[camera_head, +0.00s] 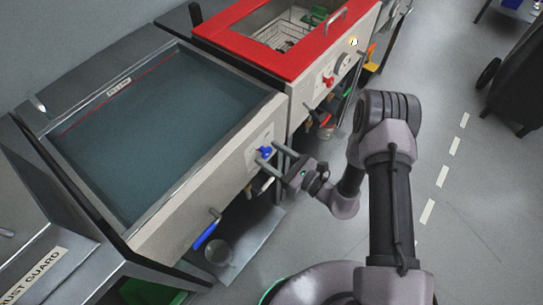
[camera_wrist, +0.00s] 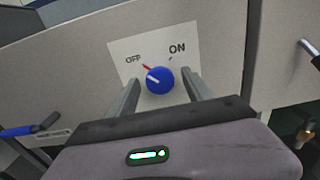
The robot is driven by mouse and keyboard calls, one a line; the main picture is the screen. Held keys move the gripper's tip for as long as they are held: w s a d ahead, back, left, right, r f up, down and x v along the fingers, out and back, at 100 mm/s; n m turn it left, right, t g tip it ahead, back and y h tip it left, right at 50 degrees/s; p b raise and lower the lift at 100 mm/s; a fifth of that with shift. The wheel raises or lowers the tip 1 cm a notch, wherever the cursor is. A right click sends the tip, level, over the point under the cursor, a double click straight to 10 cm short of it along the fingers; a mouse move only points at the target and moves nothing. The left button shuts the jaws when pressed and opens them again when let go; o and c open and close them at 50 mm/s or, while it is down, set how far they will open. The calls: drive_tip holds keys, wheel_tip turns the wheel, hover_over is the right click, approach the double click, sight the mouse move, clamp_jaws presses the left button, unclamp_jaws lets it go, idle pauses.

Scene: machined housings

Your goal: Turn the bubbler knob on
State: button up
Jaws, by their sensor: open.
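A round blue knob (camera_wrist: 159,80) sits on a pale plate (camera_wrist: 124,48) marked OFF at left and ON at right. A red pointer on the knob is toward OFF. The knob also shows on the front of the liquid-filled tank (camera_head: 205,160) in the head view (camera_head: 265,152). My gripper (camera_head: 269,154) is open, with its fingers reaching to the tank front. In the wrist view its fingers (camera_wrist: 160,88) stand to the left and right of the knob. I cannot tell whether they touch it.
A blue-handled lever (camera_head: 206,233) sticks out lower on the tank front. A red-rimmed basin (camera_head: 307,63) with a red knob (camera_head: 328,81) adjoins behind. Open floor lies to the right.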

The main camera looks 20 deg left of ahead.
drive_tip(key=shift+c, duration=0.5)
clamp_jaws()
drive_tip(key=m+p, duration=0.1)
drive_tip(key=m, duration=0.3)
drive_tip(key=shift+m, duration=0.4)
drive_tip(key=m, duration=0.4)
drive_tip(key=shift+m+p, duration=0.3)
drive_tip(key=shift+p, duration=0.1)
drive_tip(key=m, duration=0.4)
drive_tip(key=shift+p, duration=0.3)
drive_tip(key=shift+m, duration=2.4)
